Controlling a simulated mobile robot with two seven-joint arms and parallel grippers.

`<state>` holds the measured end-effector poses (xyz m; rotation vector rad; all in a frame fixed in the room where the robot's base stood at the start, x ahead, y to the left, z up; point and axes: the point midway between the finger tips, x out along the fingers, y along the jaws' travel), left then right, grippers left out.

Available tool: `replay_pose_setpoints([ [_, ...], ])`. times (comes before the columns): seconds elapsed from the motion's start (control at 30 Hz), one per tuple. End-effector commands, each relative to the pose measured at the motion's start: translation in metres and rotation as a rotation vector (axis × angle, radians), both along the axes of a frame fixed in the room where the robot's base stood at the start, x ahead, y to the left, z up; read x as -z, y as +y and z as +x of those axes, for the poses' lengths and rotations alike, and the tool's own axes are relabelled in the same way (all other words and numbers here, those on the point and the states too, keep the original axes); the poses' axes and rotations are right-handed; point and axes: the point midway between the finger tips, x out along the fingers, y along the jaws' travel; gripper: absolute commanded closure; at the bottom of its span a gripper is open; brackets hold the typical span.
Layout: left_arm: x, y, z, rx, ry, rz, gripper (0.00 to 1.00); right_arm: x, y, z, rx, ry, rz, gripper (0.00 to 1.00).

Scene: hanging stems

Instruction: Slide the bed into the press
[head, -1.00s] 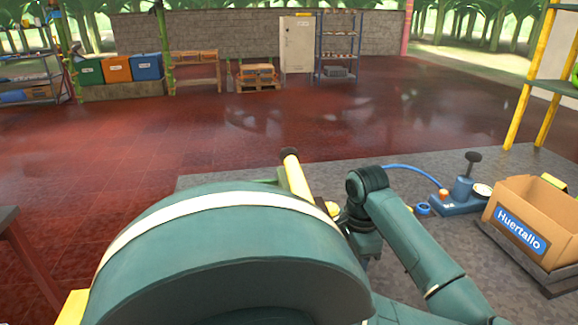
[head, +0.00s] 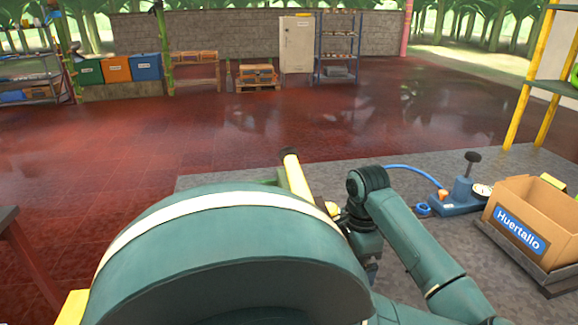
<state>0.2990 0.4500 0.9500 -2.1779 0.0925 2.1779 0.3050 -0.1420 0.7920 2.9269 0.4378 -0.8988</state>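I cannot clearly make out the bed or the press in the head view. A large teal curved body with a white band (head: 215,203) fills the lower middle and hides most of what lies behind it. A yellow bar with a dark rounded end (head: 296,175) sticks out above it, beside a small strip of green. My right arm comes in from the lower right and bends down behind the teal body; its fingers are hidden. My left gripper does not show.
A cardboard box (head: 543,211) marked "Huertallo" sits on a grey platform at the right. A blue pump with a gauge (head: 455,200) and a blue hose stands beside it. A yellow-legged rack (head: 519,118) stands at the far right. The red floor beyond is mostly clear.

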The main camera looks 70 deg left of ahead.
Motion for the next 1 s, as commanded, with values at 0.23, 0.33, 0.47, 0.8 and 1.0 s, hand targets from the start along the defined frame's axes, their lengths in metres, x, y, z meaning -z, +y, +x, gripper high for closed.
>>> replay_pose_setpoints([
  [0.23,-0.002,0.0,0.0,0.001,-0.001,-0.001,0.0,0.001,0.0,-0.003,0.0,0.007,0.0,0.15],
  [0.33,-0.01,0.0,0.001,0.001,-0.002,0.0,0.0,-0.002,0.0,-0.004,0.001,0.01,0.0,0.15],
  [0.47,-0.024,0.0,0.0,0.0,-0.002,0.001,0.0,-0.008,0.0,-0.004,0.0,0.01,0.001,0.15],
  [0.8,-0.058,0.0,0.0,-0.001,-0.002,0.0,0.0,-0.02,0.0,-0.004,0.0,0.008,0.001,0.15],
  [1.0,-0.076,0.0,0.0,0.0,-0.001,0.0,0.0,-0.028,0.0,-0.002,0.0,0.002,0.001,0.15],
])
